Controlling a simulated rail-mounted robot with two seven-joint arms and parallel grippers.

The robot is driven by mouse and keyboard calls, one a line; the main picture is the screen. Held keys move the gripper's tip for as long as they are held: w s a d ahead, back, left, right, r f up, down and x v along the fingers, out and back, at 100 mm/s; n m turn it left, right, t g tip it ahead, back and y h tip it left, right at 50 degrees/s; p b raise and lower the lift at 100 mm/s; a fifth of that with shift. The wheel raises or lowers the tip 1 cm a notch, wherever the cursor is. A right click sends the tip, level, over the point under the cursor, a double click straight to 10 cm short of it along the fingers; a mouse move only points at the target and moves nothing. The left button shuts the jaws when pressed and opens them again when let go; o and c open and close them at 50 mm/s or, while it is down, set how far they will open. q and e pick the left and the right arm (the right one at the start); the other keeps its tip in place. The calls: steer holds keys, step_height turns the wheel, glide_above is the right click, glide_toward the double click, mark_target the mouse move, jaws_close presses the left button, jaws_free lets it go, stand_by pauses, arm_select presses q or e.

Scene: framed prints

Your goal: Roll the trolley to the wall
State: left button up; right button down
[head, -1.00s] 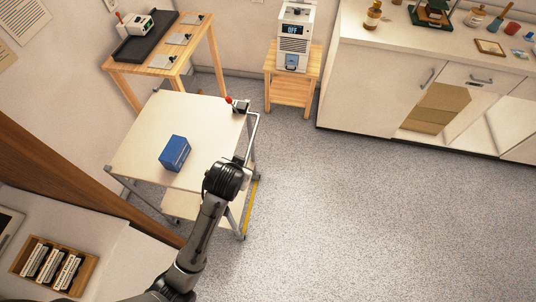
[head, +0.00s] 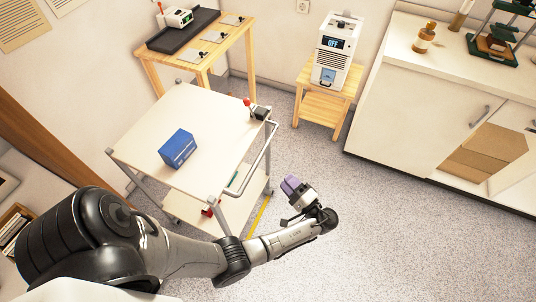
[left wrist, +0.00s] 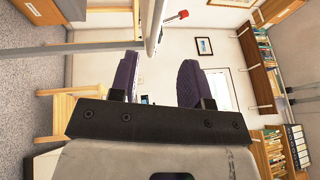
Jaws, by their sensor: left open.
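The trolley (head: 205,118) is a two-shelf cart with a cream top and grey metal posts. It stands left of centre in the head view, with a blue box (head: 178,148) on its top. A push handle (head: 262,150) runs along its right side, and a red-knobbed lever (head: 247,102) sits at the top right corner. My left gripper (head: 291,185) has purple fingers and is just right of the handle, apart from it. In the left wrist view its fingers (left wrist: 155,80) are spread with nothing between them. My right gripper is out of view.
A wooden table (head: 190,62) with a black tray stands behind the trolley, near the wall. A wooden stand (head: 322,108) carries a white device (head: 333,50) with a display. A white cabinet (head: 420,115) is at the right. The speckled floor (head: 370,230) between is clear.

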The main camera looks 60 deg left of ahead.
mark_target(261, 154)
arm_select(q)
steer(key=x, duration=1.3)
steer(key=shift+s+a, duration=0.3)
steer(key=shift+a, duration=0.05)
steer(key=shift+c, duration=0.3)
jaws_close()
